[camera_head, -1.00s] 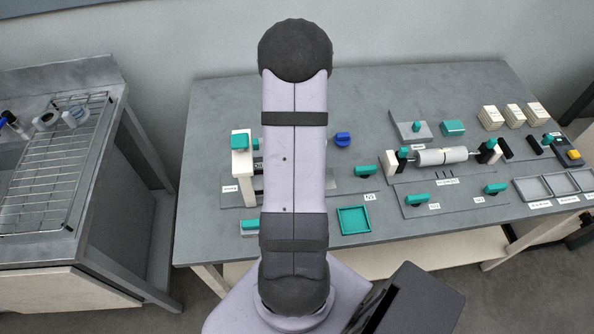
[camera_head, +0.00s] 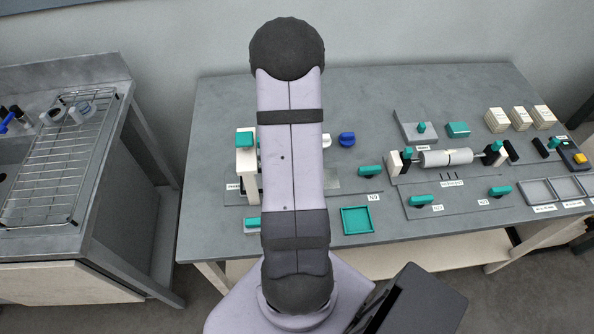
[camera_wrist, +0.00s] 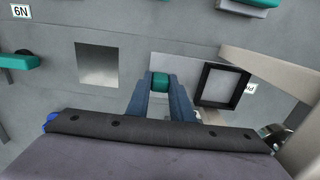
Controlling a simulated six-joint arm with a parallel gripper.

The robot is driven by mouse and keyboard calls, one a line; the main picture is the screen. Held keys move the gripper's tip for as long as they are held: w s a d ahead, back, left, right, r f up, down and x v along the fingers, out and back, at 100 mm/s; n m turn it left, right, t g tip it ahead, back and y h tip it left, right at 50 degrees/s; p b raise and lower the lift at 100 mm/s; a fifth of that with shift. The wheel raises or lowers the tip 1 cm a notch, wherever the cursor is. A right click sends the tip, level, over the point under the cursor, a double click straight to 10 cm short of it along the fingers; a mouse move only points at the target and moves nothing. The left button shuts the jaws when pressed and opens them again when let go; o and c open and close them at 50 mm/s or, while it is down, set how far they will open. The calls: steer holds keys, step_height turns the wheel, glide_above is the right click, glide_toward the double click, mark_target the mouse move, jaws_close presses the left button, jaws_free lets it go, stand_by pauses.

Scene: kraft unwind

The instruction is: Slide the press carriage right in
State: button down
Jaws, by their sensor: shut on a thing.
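In the wrist view my gripper (camera_wrist: 160,88) has its two blue-grey fingers closed on a small teal handle (camera_wrist: 160,81). The handle's lower part is hidden, so I cannot tell how it joins the press carriage. A dark square frame (camera_wrist: 203,86) stands right of the fingers in that view, beside a pale bar (camera_wrist: 265,70). A shiny square plate (camera_wrist: 98,64) lies flat to the left. In the head view my arm hides the gripper and most of the press area. A white post with a teal top (camera_head: 246,165) stands just left of my arm.
On the table (camera_head: 216,125) right of my arm are a blue knob (camera_head: 347,139), a teal handle (camera_head: 370,171) and an empty teal tray (camera_head: 357,220). Farther right is a roller (camera_head: 446,157) between stands. A wire rack (camera_head: 70,150) is on the left bench.

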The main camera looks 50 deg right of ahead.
steer(key=shift+w+a, duration=0.1)
steer(key=c, duration=1.9)
jaws_free()
steer(key=o, duration=0.3)
steer(key=shift+w+a, duration=0.15)
steer(key=shift+o, duration=0.2)
steer(key=shift+r, duration=0.1)
steer(key=shift+r+b, duration=0.7)
steer(key=shift+r, duration=2.9)
